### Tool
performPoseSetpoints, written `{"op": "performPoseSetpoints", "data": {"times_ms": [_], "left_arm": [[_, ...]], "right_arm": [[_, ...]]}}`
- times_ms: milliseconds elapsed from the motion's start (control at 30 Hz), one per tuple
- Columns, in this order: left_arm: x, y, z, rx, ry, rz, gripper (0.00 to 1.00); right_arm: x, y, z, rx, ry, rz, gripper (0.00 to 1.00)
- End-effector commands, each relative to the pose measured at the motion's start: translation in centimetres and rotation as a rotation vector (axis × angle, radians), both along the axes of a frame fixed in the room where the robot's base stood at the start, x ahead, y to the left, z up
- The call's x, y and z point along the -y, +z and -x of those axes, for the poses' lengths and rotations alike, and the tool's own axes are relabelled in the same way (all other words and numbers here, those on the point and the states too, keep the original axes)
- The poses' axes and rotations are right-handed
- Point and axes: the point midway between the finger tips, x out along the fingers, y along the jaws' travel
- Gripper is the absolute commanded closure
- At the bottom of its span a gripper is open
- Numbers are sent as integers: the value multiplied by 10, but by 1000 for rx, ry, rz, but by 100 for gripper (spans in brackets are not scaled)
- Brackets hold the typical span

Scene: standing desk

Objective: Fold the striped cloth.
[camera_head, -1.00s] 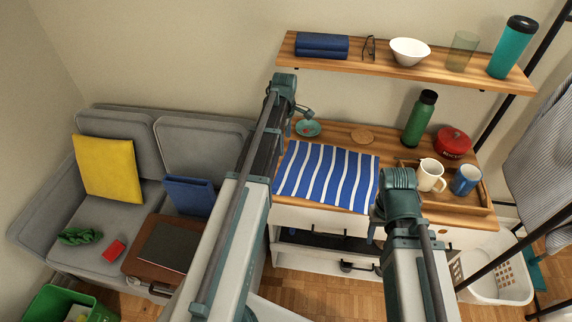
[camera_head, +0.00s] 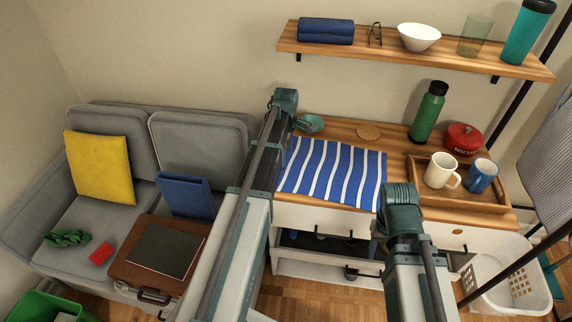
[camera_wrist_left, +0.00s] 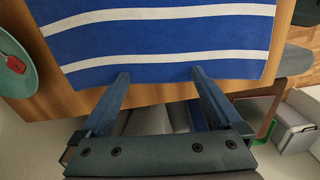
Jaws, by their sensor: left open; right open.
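The blue cloth with white stripes (camera_head: 333,172) lies spread flat on the wooden desk top, its near edge close to the desk's front edge. It also fills the upper part of the left wrist view (camera_wrist_left: 160,45). My left gripper (camera_wrist_left: 160,74) is open and empty, its two fingertips apart at the cloth's edge in that view; whether they touch it I cannot tell. In the head view my left gripper (camera_head: 298,122) is at the cloth's far left, mostly hidden by its wrist. My right gripper (camera_head: 378,238) is by the cloth's near right corner, its fingers largely hidden.
A teal dish (camera_head: 312,123) and a round coaster (camera_head: 368,131) lie behind the cloth. A wooden tray (camera_head: 484,198) with a white mug (camera_head: 441,171) and blue mug (camera_head: 482,176) stands to its right. A green bottle (camera_head: 428,113) and red pot (camera_head: 463,138) stand behind.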

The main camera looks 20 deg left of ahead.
Motion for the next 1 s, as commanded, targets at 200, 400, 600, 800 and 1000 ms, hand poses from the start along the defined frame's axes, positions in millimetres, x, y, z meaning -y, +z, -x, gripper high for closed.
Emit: {"op": "performPoseSetpoints", "data": {"times_ms": [200,400,600,800,1000], "left_arm": [[0,0,0,-1,0,1,0],[0,0,0,-1,0,1,19],[0,0,0,0,0,1,37],[0,0,0,0,0,0,55],[0,0,0,0,0,0,73]], "right_arm": [[0,0,0,0,0,0,50],[0,0,0,0,0,0,50],[0,0,0,0,0,0,50],[0,0,0,0,0,0,50],[0,0,0,0,0,0,50]]}}
